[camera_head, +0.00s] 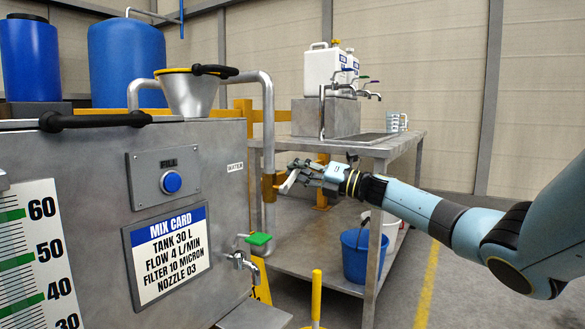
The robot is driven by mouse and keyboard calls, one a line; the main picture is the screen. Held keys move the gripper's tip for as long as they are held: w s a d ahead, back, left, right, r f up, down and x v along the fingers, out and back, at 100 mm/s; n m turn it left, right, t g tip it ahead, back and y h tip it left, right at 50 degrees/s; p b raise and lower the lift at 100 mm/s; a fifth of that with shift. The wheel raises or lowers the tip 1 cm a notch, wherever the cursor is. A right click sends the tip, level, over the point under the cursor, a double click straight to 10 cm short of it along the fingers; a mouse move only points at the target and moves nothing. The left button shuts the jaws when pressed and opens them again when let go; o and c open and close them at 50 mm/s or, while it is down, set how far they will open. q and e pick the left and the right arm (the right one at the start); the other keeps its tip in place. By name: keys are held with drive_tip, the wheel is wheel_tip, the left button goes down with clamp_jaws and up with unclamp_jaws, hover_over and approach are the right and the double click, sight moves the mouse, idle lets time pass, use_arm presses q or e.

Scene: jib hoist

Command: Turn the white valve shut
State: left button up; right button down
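The valve has a brass-coloured body (267,187) on the vertical grey pipe (268,120) at the right side of the grey tank. A pale, whitish lever (288,184) seems to reach right from it, towards my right gripper. My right gripper (300,173) is at the valve, its fingers pointing left at the lever. The fingers overlap the lever in the picture. I cannot tell whether they touch it or are closed around it. My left gripper is not in view.
A green-handled tap (258,239) sticks out from the tank (90,160) below. A metal bench (375,148) with white jugs (325,68) and several taps stands behind my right arm. A blue bucket (358,255) sits on its lower shelf. A yellow post (316,295) stands in front.

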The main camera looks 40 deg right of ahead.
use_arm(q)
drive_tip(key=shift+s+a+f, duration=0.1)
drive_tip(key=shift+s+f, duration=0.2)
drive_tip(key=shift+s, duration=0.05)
use_arm(e)
drive_tip(key=f+m, duration=0.1)
drive_tip(key=m, duration=0.1)
drive_tip(key=d+f+m+h, duration=0.1)
drive_tip(key=f+m, duration=0.1)
drive_tip(key=m, duration=0.1)
drive_tip(key=f+m+t, duration=0.1)
drive_tip(key=m, duration=0.2)
drive_tip(key=shift+w+d+f+h, duration=0.1)
drive_tip(key=shift+d+f+h, duration=0.05)
drive_tip(key=shift+f+h, duration=0.25)
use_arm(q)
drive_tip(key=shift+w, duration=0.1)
use_arm(e)
drive_tip(key=c, duration=1.6)
unclamp_jaws()
drive_tip(key=shift+s+d+r, duration=0.1)
drive_tip(key=shift+s+d, duration=0.1)
drive_tip(key=shift+s, duration=0.05)
drive_tip(key=shift+o, duration=1.1)
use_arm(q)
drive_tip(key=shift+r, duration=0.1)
use_arm(e)
drive_tip(key=shift+o, duration=0.5)
drive_tip(key=shift+w+a+r, duration=0.1)
drive_tip(key=shift+w+r, duration=0.05)
